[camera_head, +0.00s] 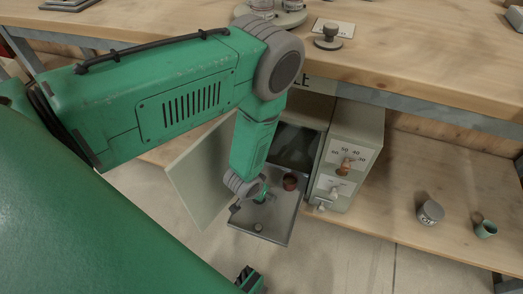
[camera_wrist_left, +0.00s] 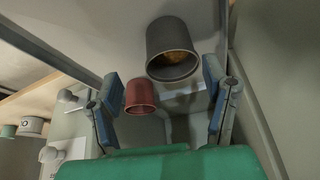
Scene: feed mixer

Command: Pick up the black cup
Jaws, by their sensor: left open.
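The black cup (camera_wrist_left: 168,38) is dark grey in the left wrist view, its mouth facing the camera and something orange-brown inside. It sits just beyond my open left fingers (camera_wrist_left: 161,88), nearer the right finger, and nothing is gripped. In the head view my left gripper (camera_head: 258,196) points down over an open metal tray in front of a cabinet. I cannot make out the black cup there; my arm and gripper may hide it. A red-brown cup (camera_head: 290,181) stands on the tray right of the gripper; it also shows in the left wrist view (camera_wrist_left: 139,96).
The metal tray (camera_head: 273,232) has an open door panel (camera_head: 199,172) at its left and a cabinet with knobs (camera_head: 345,165) at its right. A workbench edge (camera_head: 420,110) overhangs behind. A labelled grey pot (camera_head: 430,212) and green cup (camera_head: 486,229) stand on the lower shelf.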

